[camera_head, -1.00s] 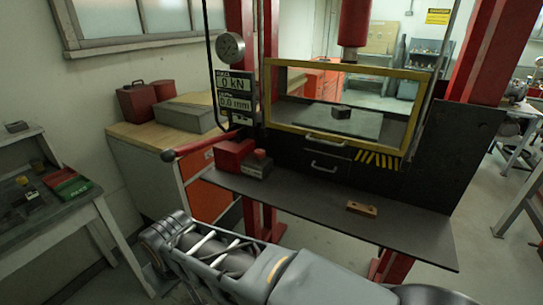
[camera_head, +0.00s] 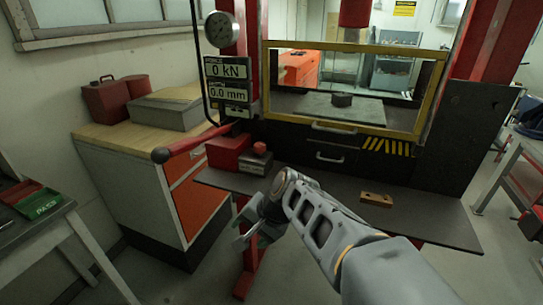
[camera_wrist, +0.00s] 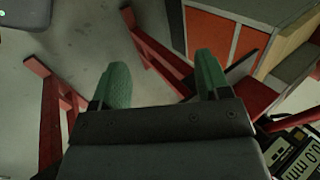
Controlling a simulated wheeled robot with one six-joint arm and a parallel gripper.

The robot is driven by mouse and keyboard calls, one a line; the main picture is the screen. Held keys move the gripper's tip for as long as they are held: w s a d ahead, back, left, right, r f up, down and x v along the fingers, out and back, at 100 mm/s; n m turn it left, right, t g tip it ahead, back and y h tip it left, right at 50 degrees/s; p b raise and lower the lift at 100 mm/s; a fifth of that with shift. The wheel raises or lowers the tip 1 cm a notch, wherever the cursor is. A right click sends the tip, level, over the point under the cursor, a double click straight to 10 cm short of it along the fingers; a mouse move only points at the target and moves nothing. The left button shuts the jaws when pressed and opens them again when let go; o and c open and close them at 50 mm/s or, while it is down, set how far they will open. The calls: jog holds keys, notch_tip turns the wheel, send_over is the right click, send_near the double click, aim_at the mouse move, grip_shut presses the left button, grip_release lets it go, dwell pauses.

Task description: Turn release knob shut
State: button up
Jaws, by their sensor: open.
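The likely release knob is a small dark red knob (camera_head: 259,148) on top of a grey labelled block (camera_head: 256,162). The block sits beside a red box (camera_head: 228,151) at the left end of the press's dark shelf. My gripper (camera_head: 246,240) is in front of and below the block, apart from it, over the shelf's left front edge. In the wrist view my gripper (camera_wrist: 164,78) has its two green fingers spread with nothing between them. The knob is not seen in the wrist view. How far the knob is turned cannot be told.
The gauge (camera_head: 221,29) and a readout of 0 kN (camera_head: 228,69) hang above. A wooden piece (camera_head: 376,199) lies on the shelf (camera_head: 430,215). A cabinet (camera_head: 135,185) stands left; a yellow-framed guard (camera_head: 330,127) stands behind.

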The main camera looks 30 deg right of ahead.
jog(key=w+d+m+t+y+b, duration=0.2)
jog(key=w+d+m+t+b, duration=0.15)
jog(key=w+m, duration=0.35)
jog(key=m+t+h+b, duration=0.1)
jog(key=m+t+b, duration=0.3)
jog(key=m+t, duration=0.8)
send_near(264, 148)
jog(key=w+a+m+g, duration=0.1)
jog(key=w, duration=0.2)
jog(key=w+r+m, duration=0.1)
jog(key=w, duration=0.2)
jog(key=w+a+r+m+g, duration=0.1)
jog(key=w+m, duration=0.1)
jog(key=w, duration=0.1)
jog(key=shift+w+a+r+g, duration=0.15)
jog(key=shift+w+a+g, duration=0.05)
jog(key=shift+a+g, duration=0.15)
jog(key=shift+w+a, duration=0.1)
jog(key=shift+w, duration=0.4)
jog(key=shift+h, duration=0.4)
jog(key=c, duration=0.9)
